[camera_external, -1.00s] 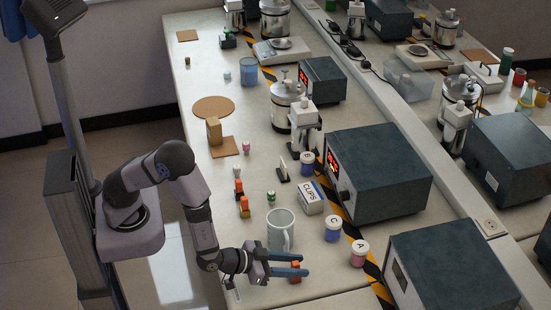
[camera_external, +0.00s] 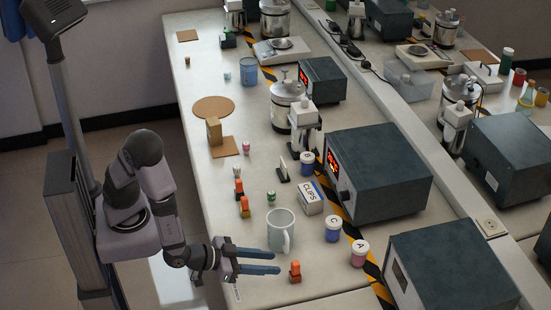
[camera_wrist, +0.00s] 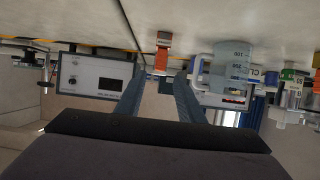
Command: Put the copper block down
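The grey mug (camera_external: 280,231) stands close behind my fingers. Jars marked C (camera_external: 332,229) and A (camera_external: 359,253) and a CLIPS box (camera_external: 310,199) lie to the right. Orange-topped pieces (camera_external: 244,207) stand farther back. Dark instrument boxes (camera_external: 377,172) line the right. Bare bench surrounds the block.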

